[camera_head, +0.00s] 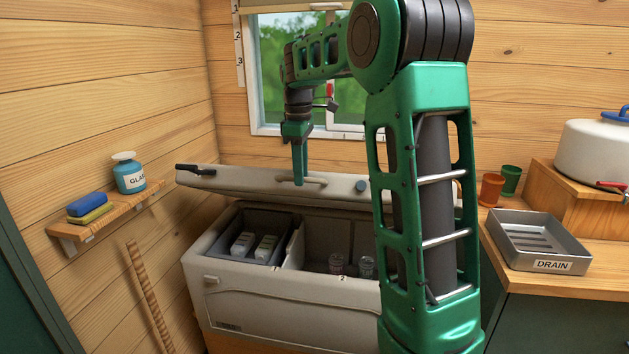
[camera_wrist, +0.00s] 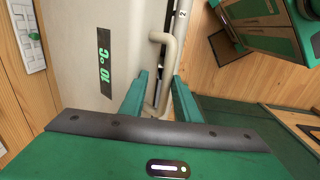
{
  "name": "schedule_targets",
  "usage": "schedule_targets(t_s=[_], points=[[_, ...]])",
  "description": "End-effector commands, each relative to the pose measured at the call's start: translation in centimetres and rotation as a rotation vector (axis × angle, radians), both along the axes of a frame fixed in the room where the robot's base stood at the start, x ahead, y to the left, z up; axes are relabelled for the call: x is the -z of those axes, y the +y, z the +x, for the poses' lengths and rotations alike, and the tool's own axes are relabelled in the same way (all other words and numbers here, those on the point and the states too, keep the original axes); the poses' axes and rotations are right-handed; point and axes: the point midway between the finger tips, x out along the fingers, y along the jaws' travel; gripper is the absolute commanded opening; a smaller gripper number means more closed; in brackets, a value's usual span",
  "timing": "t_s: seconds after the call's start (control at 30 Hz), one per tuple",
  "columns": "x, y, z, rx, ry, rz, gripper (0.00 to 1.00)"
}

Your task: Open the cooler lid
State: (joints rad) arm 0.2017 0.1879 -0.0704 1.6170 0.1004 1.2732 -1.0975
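The cooler (camera_head: 290,292) is a pale chest against the back wall. Its lid (camera_head: 240,182) is raised and tilted above the body, so the inside shows. A pale tube handle (camera_head: 313,182) is on the lid's face. In the wrist view the handle (camera_wrist: 168,75) stands out from the lid (camera_wrist: 75,45), which bears a green "10°C" display. My gripper (camera_head: 299,166) points down at the handle. In the wrist view, the fingers of my gripper (camera_wrist: 161,88) are apart, with the handle between them. I cannot tell whether they touch it.
A wooden shelf (camera_head: 105,212) with sponges and a blue bottle is at left. A metal drain tray (camera_head: 538,240) lies on the right counter. A window is behind my arm.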

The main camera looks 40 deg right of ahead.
Motion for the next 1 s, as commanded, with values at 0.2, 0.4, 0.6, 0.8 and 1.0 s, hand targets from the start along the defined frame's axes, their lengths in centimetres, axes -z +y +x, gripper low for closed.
schedule_targets(t_s=[0.2,0.4,0.6,0.8,1.0], points=[[1.7,1.6,-0.4,-0.008,0.0,-0.002,0.31],[2.2,2.0,-0.5,-0.01,-0.001,-0.003,0.31],[2.2,2.0,-0.4,-0.01,-0.001,-0.003,0.31],[0.8,4.2,-1.5,-0.015,-0.012,-0.021,0.31],[-0.3,3.9,-1.2,-0.015,-0.011,-0.02,0.31]])
